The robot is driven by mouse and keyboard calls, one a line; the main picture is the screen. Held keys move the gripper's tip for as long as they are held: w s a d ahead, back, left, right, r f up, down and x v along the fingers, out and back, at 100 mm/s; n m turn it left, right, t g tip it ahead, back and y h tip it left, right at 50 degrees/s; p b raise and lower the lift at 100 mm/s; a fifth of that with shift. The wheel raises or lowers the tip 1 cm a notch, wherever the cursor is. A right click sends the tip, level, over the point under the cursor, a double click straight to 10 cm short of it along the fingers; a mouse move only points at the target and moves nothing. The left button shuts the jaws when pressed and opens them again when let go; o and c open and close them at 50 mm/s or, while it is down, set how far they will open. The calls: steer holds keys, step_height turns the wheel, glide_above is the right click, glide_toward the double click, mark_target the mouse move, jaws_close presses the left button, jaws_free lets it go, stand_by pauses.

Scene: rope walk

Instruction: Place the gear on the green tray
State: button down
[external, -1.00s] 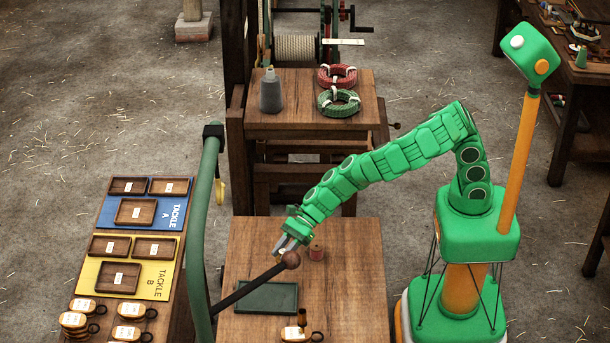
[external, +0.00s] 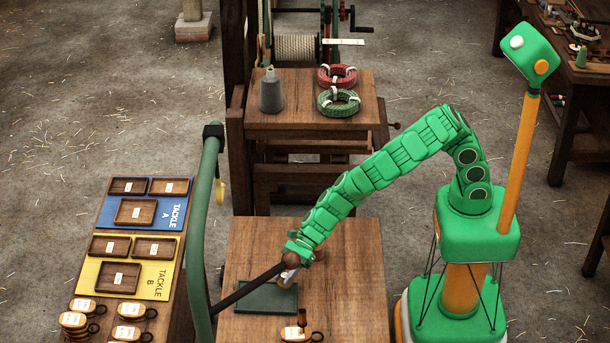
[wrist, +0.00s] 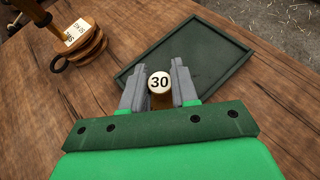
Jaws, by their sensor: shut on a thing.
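My gripper (external: 288,278) points down at the back right edge of the green tray (external: 262,301), above the wooden bench. In the wrist view my gripper (wrist: 157,72) is shut on a small piece (wrist: 159,82) with a round white face marked 30 and a brownish body. I take this as the gear, but no teeth show. The piece overlaps the near part of the green tray (wrist: 215,50) in that view. Its height above the tray is hard to tell. The rest of the tray's floor looks empty.
A dark lever with a round brown knob (external: 291,258) slants across the tray's left side, close to my gripper. A tagged wooden block (external: 296,333) stands in front of the tray; it shows in the wrist view too (wrist: 85,45). Bare bench lies right of the tray.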

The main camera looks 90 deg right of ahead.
steer(key=shift+f, duration=1.45)
steer(key=shift+f, duration=0.1)
steer(key=c, duration=0.9)
jaws_free()
steer(key=shift+o, duration=0.2)
steer(key=shift+s+d+r, duration=0.1)
steer(key=shift+d+r, duration=0.05)
steer(key=shift+r, duration=0.05)
steer(key=v, duration=1.1)
steer(key=shift+d+r, duration=0.15)
steer(key=shift+d, duration=0.15)
steer(key=shift+s, duration=0.15)
